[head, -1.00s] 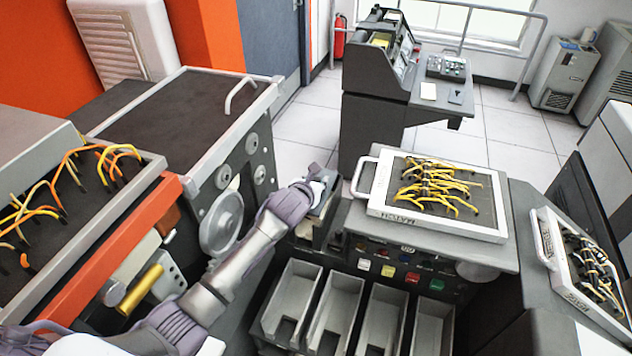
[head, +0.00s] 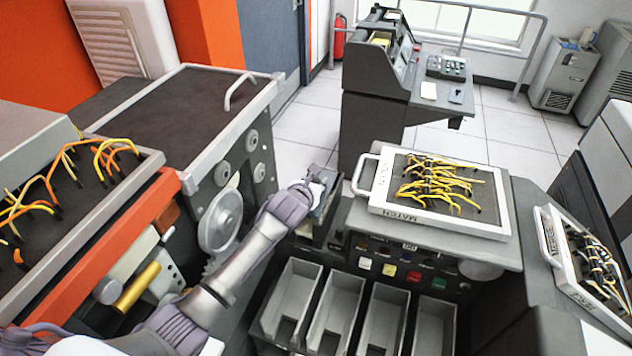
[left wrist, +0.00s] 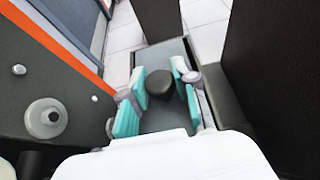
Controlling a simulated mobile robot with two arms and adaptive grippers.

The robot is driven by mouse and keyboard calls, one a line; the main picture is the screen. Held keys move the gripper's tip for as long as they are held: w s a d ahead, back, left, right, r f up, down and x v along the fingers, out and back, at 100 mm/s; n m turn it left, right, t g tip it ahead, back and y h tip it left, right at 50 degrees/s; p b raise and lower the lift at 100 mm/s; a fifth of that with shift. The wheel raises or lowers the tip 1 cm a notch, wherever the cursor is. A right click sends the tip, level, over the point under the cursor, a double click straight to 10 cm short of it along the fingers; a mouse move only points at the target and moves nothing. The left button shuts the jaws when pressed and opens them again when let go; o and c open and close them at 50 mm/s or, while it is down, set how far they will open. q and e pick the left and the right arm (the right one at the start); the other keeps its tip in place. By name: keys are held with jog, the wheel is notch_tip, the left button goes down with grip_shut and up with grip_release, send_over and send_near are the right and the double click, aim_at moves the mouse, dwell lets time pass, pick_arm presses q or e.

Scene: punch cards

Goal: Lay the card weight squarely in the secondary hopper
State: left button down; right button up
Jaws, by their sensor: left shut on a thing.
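The card weight is a grey plate (left wrist: 165,118) with a dark round knob (left wrist: 160,83) in the left wrist view. My left gripper (left wrist: 160,88), with teal finger pads, is shut on the knob, one finger on each side. In the head view my left gripper (head: 318,188) is over the narrow dark hopper (head: 307,229) at the left end of the match console. The hand hides most of the weight there. I cannot tell whether the weight touches the hopper's bottom or sits square in it. My right gripper is not in view.
The console with a white-framed plugboard (head: 488,228) stands to the right, above several open grey card bins (head: 331,312). A machine with a large grey wheel (head: 220,222) is close on the left of my forearm. Open tiled floor lies behind.

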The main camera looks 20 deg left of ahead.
pick_arm(q)
jog(key=shift+f+b, duration=0.9)
jog(key=shift+f, duration=0.9)
jog(key=c, duration=0.8)
grip_release()
jog(key=shift+f, duration=0.15)
